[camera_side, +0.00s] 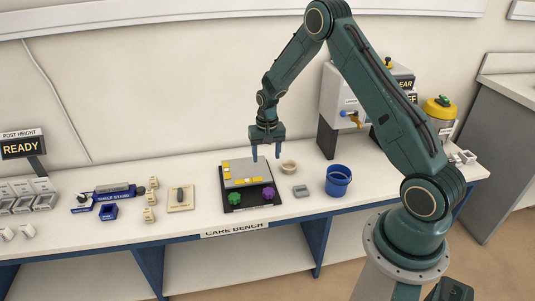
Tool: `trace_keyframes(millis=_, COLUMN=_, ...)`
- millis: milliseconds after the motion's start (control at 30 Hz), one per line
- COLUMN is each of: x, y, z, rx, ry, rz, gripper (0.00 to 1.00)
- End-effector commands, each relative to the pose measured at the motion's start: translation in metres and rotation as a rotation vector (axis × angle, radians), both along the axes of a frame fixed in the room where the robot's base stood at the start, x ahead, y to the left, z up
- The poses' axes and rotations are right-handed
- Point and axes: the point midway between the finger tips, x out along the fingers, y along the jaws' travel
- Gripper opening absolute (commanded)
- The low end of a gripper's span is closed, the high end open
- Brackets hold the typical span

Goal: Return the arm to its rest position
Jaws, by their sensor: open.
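My gripper (266,153) points down, open and empty, above the back right part of the grey plate (240,168) on its black base. Its two fingertips look apart, with nothing between them. I cannot tell the exact gap between the fingertips and the plate. My arm is bent, with its elbow high at the top of the view and its forearm reaching down to the left. No rest position is marked in this view.
On the bench are yellow pieces (250,180), a green knob (235,199), a purple knob (268,193), a small beige bowl (288,167), a blue cup (338,181), a grey block (300,191) and a kiln-like box (345,97). A READY sign (23,147) stands left.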

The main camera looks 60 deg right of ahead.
Motion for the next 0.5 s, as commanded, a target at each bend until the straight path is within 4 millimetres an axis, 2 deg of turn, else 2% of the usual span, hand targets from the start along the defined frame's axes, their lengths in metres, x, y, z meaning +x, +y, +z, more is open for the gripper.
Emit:
trace_keyframes(millis=33, x=0.001, y=0.005, z=0.015, rx=-0.006, ry=-0.013, rz=0.016, gripper=0.59)
trace_keyframes(millis=233, x=-0.004, y=0.026, z=0.072, rx=-0.023, ry=-0.054, rz=0.086, gripper=0.59)
trace_keyframes(millis=500, x=-0.024, y=0.056, z=0.142, rx=-0.046, ry=-0.107, rz=0.183, gripper=0.59)
